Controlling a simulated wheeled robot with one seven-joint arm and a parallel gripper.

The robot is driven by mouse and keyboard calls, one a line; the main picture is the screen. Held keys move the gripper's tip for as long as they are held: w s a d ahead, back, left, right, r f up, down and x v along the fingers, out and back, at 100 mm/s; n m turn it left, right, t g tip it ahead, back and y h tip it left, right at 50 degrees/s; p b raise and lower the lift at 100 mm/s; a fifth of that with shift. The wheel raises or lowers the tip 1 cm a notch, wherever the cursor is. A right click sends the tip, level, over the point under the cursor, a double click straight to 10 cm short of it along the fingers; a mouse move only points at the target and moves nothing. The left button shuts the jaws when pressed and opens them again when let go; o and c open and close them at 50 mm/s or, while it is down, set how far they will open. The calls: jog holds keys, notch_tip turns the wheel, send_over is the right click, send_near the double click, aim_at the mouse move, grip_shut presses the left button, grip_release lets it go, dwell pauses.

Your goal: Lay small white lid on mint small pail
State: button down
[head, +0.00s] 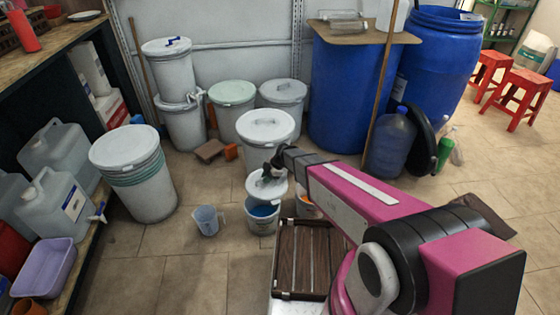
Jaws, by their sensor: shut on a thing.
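The small white lid (265,189) hangs from my gripper (268,174), which is shut on it near its top. The lid is just above and slightly behind the opening of a small pale pail (262,227), with a gap at the front. The pail stands upright on the floor and shows blue contents inside. Its pale wall looks nearly white, so I cannot be sure of its mint tint. My gripper's fingertips are small and dark, and partly hidden against the lid.
Another small pail (307,210) with orange contents is partly hidden behind my arm. A clear jug (207,220) stands left of the pale pail. A large lidded white drum (266,126) stands behind it. A dark slatted crate (277,259) lies in front. Tiled floor is free at left.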

aim_at(262, 185)
jog(key=a+f, duration=0.1)
jog(key=s+f+n, duration=0.1)
jog(key=f, duration=0.1)
jog(key=s+a+f+n+g, duration=0.1)
jog(key=shift+s+a+f, duration=0.2)
jog(key=shift+a, duration=0.15)
jog(key=shift+f, duration=2.85)
jog(key=shift+f, duration=0.8)
jog(key=c, duration=0.6)
grip_release()
jog(key=shift+r, duration=0.1)
jog(key=shift+r, duration=3.4)
